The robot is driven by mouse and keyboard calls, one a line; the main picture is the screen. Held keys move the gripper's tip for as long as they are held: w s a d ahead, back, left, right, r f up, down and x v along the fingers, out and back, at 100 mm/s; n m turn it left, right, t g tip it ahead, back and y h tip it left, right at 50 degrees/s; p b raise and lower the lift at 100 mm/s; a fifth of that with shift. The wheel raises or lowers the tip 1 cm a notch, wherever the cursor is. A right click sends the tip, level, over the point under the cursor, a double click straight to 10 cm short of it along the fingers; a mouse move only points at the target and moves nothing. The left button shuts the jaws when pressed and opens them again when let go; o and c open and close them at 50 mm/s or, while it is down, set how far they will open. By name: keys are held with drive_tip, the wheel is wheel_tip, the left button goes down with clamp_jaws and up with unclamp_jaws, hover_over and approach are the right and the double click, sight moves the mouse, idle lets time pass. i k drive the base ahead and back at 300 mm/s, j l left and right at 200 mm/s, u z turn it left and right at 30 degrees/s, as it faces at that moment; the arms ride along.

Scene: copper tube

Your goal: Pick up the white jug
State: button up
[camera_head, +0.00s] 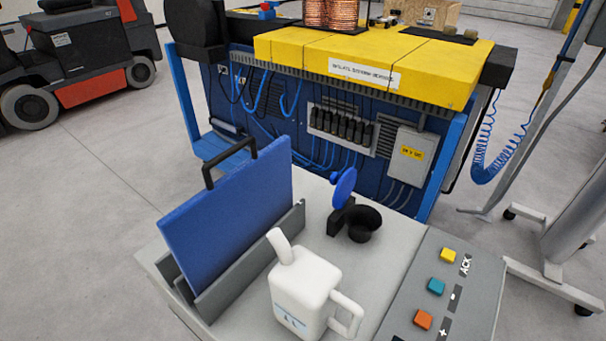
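The white jug (302,291) stands upright on a light grey console top (310,220) at the bottom middle of the head view. Its spout points up and to the left, and its looped handle (347,312) is on the right side. A small blue marking is on its front, and its lower edge is close to the bottom of the picture. My gripper is not in this view, and nothing is seen touching the jug.
A blue panel with a black handle (228,213) stands in a grey holder left of the jug. A black cup (362,224) and blue disc (343,188) are behind it. Coloured buttons (436,286) are at the right. A yellow-topped machine (375,66) stands beyond.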

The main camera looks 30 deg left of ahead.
sight(305, 287)
drive_tip(key=j, duration=0.6)
drive_tip(key=k+j+z, duration=0.1)
drive_tip(key=j, duration=0.5)
drive_tip(key=k+j, duration=0.15)
drive_tip(key=j, duration=0.45)
drive_tip(key=k+j, duration=0.1)
drive_tip(key=j, duration=0.5)
drive_tip(key=k+l, duration=0.7)
drive_tip(key=l, duration=0.15)
drive_tip(key=z, duration=0.05)
